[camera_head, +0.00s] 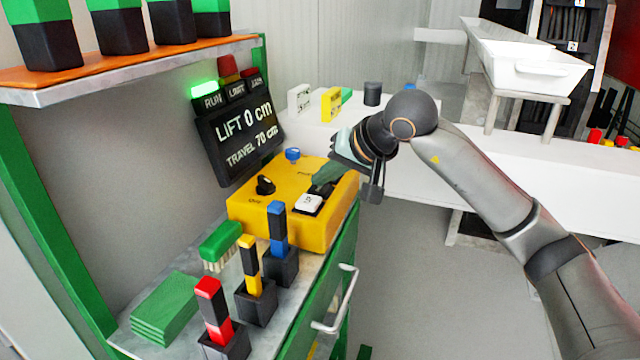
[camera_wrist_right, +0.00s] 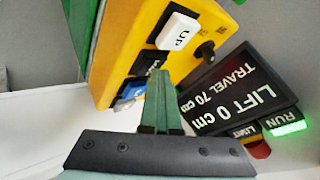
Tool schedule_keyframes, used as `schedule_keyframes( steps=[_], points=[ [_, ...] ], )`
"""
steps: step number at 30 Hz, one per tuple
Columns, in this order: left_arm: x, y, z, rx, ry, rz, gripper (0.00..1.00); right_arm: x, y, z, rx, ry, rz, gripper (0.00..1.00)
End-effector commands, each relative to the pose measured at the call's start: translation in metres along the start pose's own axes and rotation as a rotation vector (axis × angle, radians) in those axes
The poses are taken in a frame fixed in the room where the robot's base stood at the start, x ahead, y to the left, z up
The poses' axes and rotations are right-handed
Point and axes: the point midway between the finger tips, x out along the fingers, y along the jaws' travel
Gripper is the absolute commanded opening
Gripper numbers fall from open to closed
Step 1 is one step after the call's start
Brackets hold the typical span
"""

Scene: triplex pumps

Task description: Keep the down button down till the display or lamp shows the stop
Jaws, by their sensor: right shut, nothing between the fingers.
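The yellow control box (camera_head: 250,213) stands on the shelf unit. Its white UP button (camera_head: 308,203) shows clearly, also in the wrist view (camera_wrist_right: 178,30). Beside it in the wrist view is a black button (camera_wrist_right: 150,62), partly hidden, its label not fully readable; I take it for the down button. My right gripper (camera_head: 322,183) is shut and empty, its fingertips (camera_wrist_right: 158,74) at or just over the black button; I cannot tell whether they touch it. The display (camera_head: 243,132) reads LIFT 0 cm, TRAVEL 70 cm. The RUN lamp (camera_head: 204,90) glows green; the LIMIT lamp (camera_head: 237,91) is unlit.
A black knob (camera_head: 265,186) and a blue knob (camera_head: 292,154) stand on the box. Coloured tools in black holders (camera_head: 253,305), a green brush (camera_head: 221,241) and green plates (camera_head: 165,308) occupy the shelf in front. A white table (camera_head: 450,178) lies behind.

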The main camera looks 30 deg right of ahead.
Motion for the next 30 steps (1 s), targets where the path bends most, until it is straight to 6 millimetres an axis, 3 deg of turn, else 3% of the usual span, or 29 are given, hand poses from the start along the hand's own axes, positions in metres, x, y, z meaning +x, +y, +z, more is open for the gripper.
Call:
schedule_keyframes(
  steps=[30],
  points=[
    [-0.02, 0.002, -0.021, 0.0, -0.003, 0.0, 0.5, -0.024, -0.017, -0.018, 0.0, 0.0, 0.0, 0.0]
  ],
)
